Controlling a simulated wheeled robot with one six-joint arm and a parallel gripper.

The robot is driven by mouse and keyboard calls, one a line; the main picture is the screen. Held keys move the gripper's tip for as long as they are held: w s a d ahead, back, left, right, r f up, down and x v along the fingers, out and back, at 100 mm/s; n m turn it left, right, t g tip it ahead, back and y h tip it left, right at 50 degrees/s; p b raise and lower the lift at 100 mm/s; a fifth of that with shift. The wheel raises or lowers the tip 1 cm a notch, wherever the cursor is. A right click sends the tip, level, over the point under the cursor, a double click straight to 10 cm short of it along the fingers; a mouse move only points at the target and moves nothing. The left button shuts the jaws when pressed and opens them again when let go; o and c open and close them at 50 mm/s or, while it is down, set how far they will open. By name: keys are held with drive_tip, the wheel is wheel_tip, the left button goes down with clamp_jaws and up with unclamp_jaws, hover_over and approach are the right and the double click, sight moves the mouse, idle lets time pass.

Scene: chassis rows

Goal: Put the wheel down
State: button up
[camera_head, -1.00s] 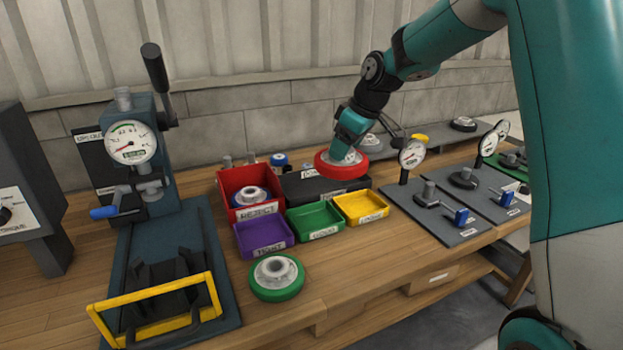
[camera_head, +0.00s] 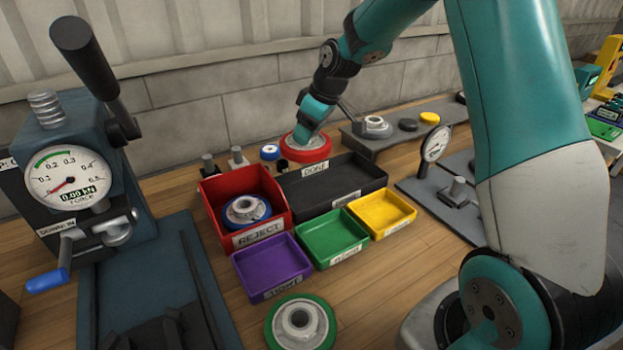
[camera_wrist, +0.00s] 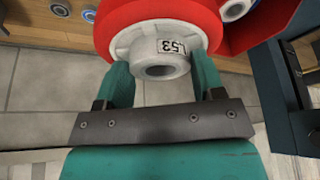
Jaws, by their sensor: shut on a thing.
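My gripper (camera_head: 308,128) is shut on a red-rimmed wheel (camera_head: 294,153), holding it by its pale hub. In the wrist view the fingers (camera_wrist: 162,66) grip either side of the hub, and the red rim (camera_wrist: 150,14) shows beyond it with a label ending in "53". In the head view the wheel is level, at the back edge of a black tray marked DONE (camera_head: 345,172). I cannot tell whether it touches anything beneath.
A red REJECT bin (camera_head: 212,205) holds a blue-rimmed wheel (camera_head: 246,211). Purple (camera_head: 272,268), green (camera_head: 331,238) and yellow (camera_head: 382,214) trays look empty. A green-rimmed wheel (camera_head: 300,322) lies in front. A force gauge press (camera_head: 70,180) stands left; a dial gauge (camera_head: 435,146) stands right.

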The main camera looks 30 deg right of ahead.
sight(328, 145)
wheel_tip(328, 145, down, 14)
drive_tip(key=shift+f+p, duration=0.15)
drive_tip(key=shift+p, duration=0.35)
drive_tip(key=shift+f, duration=0.15)
drive_tip(key=o, duration=1.2)
drive_tip(key=b+v, duration=0.1)
drive_tip(key=v, duration=1.1)
drive_tip(key=shift+s, duration=0.1)
drive_tip(key=s+a+r+y, duration=0.1)
drive_tip(key=s+a+r, duration=0.5)
drive_tip(key=a, duration=0.4)
drive_tip(key=s+a+r+g, duration=0.1)
drive_tip(key=s+a+r, duration=0.1)
drive_tip(key=s+a, duration=0.2)
drive_tip(key=s+a+r+g, duration=0.1)
drive_tip(key=s+a, duration=0.3)
drive_tip(key=s, duration=0.7)
drive_tip(key=s+a+r+g, duration=0.1)
drive_tip(key=s+a, duration=0.3)
drive_tip(key=s, duration=0.4)
drive_tip(key=shift+s+a+r+g+y, duration=0.15)
drive_tip(key=shift+r+g+y, duration=0.2)
drive_tip(key=shift+r, duration=0.55)
